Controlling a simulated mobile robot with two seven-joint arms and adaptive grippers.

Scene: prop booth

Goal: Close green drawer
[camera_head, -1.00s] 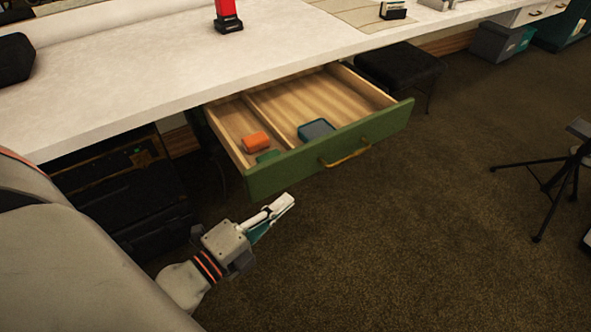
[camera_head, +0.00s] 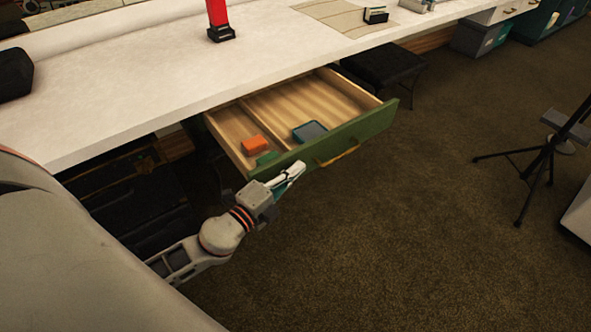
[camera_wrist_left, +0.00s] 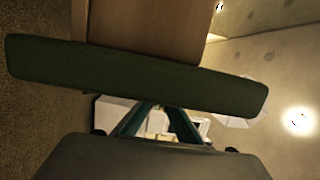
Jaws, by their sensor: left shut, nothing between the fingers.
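The green drawer (camera_head: 362,130) is pulled out from under the white counter. My left gripper (camera_head: 297,170) is shut and empty, close to the drawer front, left of the handle. I cannot tell if it touches. In the left wrist view the drawer front (camera_wrist_left: 140,78) spans the picture just beyond the fingers (camera_wrist_left: 158,112). My right gripper is not in view.
The white counter (camera_head: 130,90) runs above the drawer, with a red and black item (camera_head: 220,20) on it. A black stool (camera_head: 382,66) stands behind the drawer's right side. A black tripod (camera_head: 548,150) stands at right. The carpet in front is clear.

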